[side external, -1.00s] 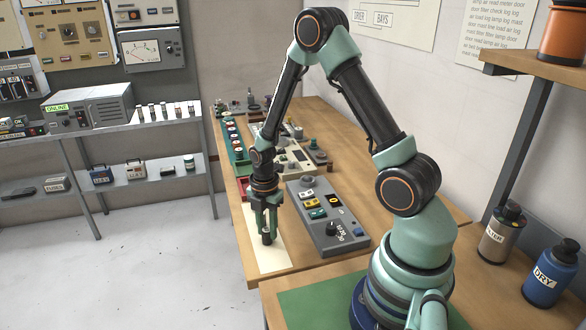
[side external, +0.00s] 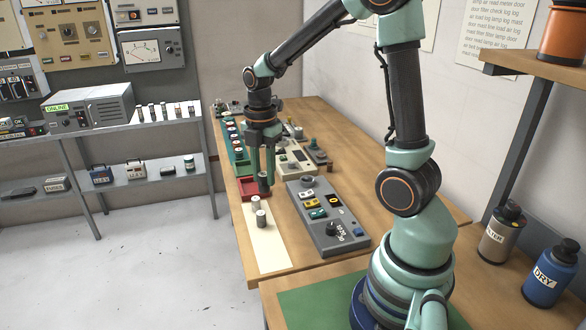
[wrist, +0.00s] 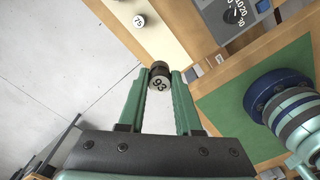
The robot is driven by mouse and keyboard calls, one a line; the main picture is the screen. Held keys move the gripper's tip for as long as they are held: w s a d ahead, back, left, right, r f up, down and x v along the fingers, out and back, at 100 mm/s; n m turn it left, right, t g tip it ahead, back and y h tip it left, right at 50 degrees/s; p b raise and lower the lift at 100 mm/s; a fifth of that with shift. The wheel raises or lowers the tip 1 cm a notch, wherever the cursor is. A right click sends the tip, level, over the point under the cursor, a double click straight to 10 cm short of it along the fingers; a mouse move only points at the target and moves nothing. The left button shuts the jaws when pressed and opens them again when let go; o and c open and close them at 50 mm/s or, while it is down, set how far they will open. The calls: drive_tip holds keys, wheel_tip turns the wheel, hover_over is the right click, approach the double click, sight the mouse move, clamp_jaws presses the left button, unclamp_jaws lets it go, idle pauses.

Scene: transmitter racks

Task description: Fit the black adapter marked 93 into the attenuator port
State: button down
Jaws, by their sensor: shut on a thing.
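The adapter marked 93 (wrist: 159,80) has a pale grey numbered top and a dark body in the wrist view. My gripper (wrist: 160,76) is shut on its sides. In the side view my gripper (side external: 263,180) points down and holds the dark adapter (side external: 264,188) in front of the red tray, seemingly above the bench. A grey panel (side external: 328,236) with a dial marked 10, 20, 30 lies to the right of the gripper. A round socket-like part (side external: 307,182) shows at its far end. I cannot tell which opening is the attenuator port.
Two pale grey cylinders (side external: 260,218) stand on the cream strip (side external: 268,252) nearer the camera; one marked 75 (wrist: 139,20) shows in the wrist view. The red tray (side external: 248,188) and a green rack (side external: 236,155) stand behind. The strip's near end is clear.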

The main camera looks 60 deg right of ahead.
sight(264, 172)
wheel_tip(264, 172, up, 2)
drive_tip(key=shift+r, duration=0.25)
drive_tip(key=shift+w+d+r, duration=0.1)
drive_tip(key=shift+d+r, duration=0.1)
drive_tip(key=shift+r, duration=0.1)
drive_tip(key=d+r, duration=0.3)
drive_tip(key=d, duration=2.3)
drive_tip(key=f, duration=1.9)
drive_tip(key=shift+w+a+f, duration=0.1)
drive_tip(key=shift+w+f, duration=0.15)
drive_tip(key=shift+f, duration=0.15)
drive_tip(key=c, duration=0.6)
unclamp_jaws()
